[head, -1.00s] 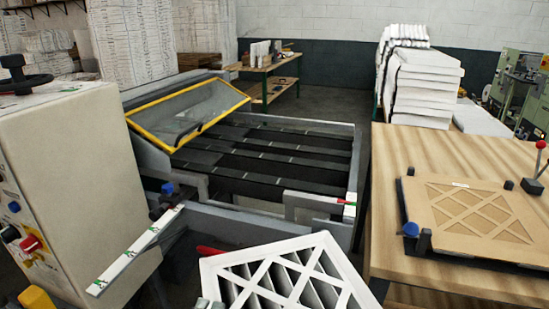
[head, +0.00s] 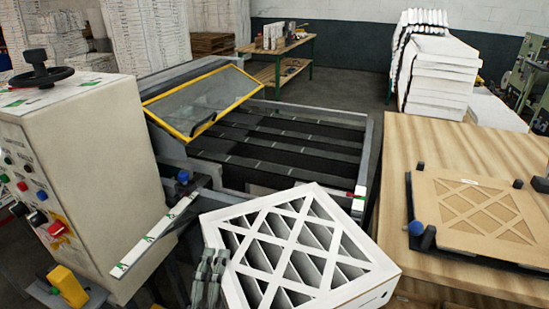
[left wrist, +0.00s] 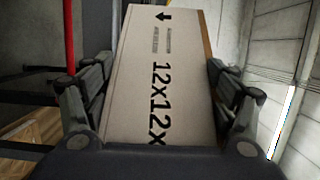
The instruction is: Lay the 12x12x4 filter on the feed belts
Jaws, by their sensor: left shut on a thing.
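The filter is a white box (head: 378,283) with a lattice face over dark pleats. In the head view it is tilted, low in the middle, in front of the feed belts. In the left wrist view its side (left wrist: 165,75) reads "12x12x", with an arrow above. My left gripper (head: 210,275) is shut on the filter at its left edge; its fingers flank the box in the wrist view (left wrist: 158,95). The feed belts (head: 283,152) are dark strips inside a grey frame, beyond the filter and apart from it. My right gripper is not in view.
A yellow-framed clear guard (head: 203,98) stands raised over the belts' left side. A control cabinet (head: 95,170) with knobs is at left. A wooden table (head: 430,140) with a lattice-cut board (head: 485,208) is at right. Visible belt surface is empty.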

